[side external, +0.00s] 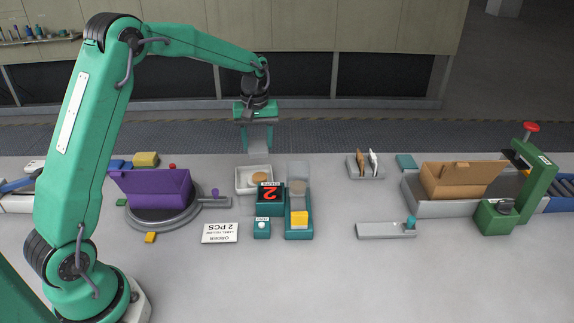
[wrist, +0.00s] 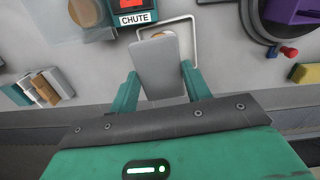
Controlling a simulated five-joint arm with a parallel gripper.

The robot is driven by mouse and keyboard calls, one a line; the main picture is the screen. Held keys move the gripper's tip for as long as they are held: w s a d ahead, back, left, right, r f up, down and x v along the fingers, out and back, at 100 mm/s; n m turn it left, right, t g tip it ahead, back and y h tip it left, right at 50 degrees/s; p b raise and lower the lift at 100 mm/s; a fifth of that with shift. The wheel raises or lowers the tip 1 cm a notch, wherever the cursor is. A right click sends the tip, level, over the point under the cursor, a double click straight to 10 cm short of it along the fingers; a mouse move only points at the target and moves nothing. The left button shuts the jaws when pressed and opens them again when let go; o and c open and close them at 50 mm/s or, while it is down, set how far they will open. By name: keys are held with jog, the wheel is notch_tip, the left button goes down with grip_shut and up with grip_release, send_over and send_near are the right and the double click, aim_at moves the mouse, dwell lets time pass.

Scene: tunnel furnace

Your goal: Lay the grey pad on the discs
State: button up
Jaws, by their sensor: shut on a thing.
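My gripper (side external: 259,146) points down above and behind the white tray, its two teal fingers shut on the grey pad (side external: 259,133). The wrist view shows the pad (wrist: 158,65) as a flat, rounded slab between the fingers (wrist: 161,88), reaching out past them. The white tray (side external: 240,185) stands on the bench left of the chute unit. A tan disc (side external: 260,176) lies in it. In the wrist view the pad covers most of the tray (wrist: 196,35), and only a tan edge of the disc (wrist: 160,33) shows. Whether more discs lie beneath cannot be told.
The teal chute unit (side external: 270,208) with a red digit 2 and a clear hopper (side external: 299,169) stand right of the tray. An open purple box (side external: 153,190) is on a turntable at left. A brown carton (side external: 455,182) stands at right. The front bench is mostly clear.

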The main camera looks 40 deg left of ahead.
jog(key=shift+f, duration=0.2)
jog(key=shift+f, duration=3.5)
jog(key=shift+f, duration=0.45)
jog(key=o, duration=0.7)
jog(key=shift+o, duration=0.2)
jog(key=shift+r, duration=0.2)
jog(key=shift+r, duration=3.85)
